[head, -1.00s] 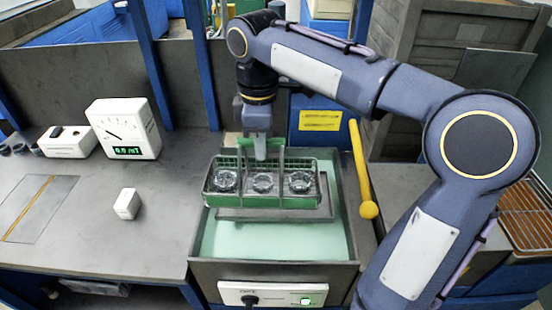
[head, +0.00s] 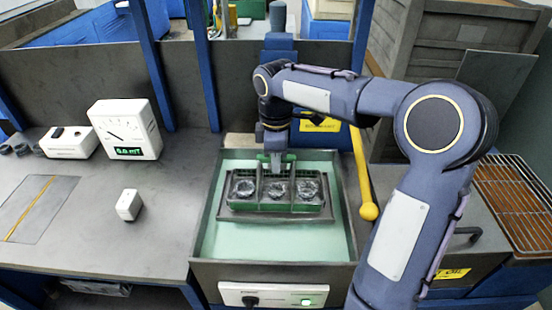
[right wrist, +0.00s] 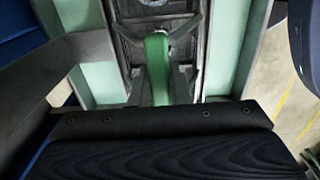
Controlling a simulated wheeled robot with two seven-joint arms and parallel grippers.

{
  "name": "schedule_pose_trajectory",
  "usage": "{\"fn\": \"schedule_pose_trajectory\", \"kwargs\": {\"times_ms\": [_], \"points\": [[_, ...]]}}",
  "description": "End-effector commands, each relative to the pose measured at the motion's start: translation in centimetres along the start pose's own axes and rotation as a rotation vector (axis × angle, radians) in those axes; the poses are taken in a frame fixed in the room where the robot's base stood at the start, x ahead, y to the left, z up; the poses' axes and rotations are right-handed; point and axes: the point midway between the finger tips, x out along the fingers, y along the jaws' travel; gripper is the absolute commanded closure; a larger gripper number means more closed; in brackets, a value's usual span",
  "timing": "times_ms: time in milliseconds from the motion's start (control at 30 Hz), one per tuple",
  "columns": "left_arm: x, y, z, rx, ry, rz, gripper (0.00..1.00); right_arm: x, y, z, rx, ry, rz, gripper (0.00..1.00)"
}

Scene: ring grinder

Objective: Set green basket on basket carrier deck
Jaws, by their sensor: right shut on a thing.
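The green basket (head: 240,203) holds 3 metal ring parts in a row. It is level and sits over the grey carrier deck (head: 275,217) in the square tank. Its bottom looks down at the deck, but I cannot tell whether it bears fully on it. My right gripper (head: 277,161) is shut on the basket's green handle at the back middle. My left gripper is not in view.
The tank rim (head: 205,235) surrounds pale green liquid (head: 225,240). A yellow-knobbed lever (head: 367,210) stands just right of the tank. A white meter (head: 124,130) and a small white block (head: 129,204) are on the left bench. A wire rack (head: 515,200) lies far right.

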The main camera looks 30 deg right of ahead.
Motion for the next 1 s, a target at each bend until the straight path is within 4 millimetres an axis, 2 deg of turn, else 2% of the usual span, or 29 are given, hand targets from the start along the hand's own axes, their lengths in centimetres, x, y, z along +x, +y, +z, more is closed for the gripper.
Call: {"fn": "schedule_pose_trajectory", "kwargs": {"times_ms": [367,400,533,833,1000], "points": [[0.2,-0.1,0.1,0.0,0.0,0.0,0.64,0.3,0.0,-0.1,0.0,0.002,0.003,1.0],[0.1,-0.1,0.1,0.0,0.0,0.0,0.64,0.3,0.0,0.0,0.0,0.0,0.001,0.79],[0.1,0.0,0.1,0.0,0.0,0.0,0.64,0.3,0.0,0.0,0.0,0.0,0.001,0.62],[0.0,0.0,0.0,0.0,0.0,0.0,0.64,0.1,0.0,0.0,0.0,0.0,0.001,0.62],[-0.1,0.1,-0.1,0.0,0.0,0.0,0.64,-1.8,0.1,-0.1,0.0,0.002,0.005,0.62]]}}
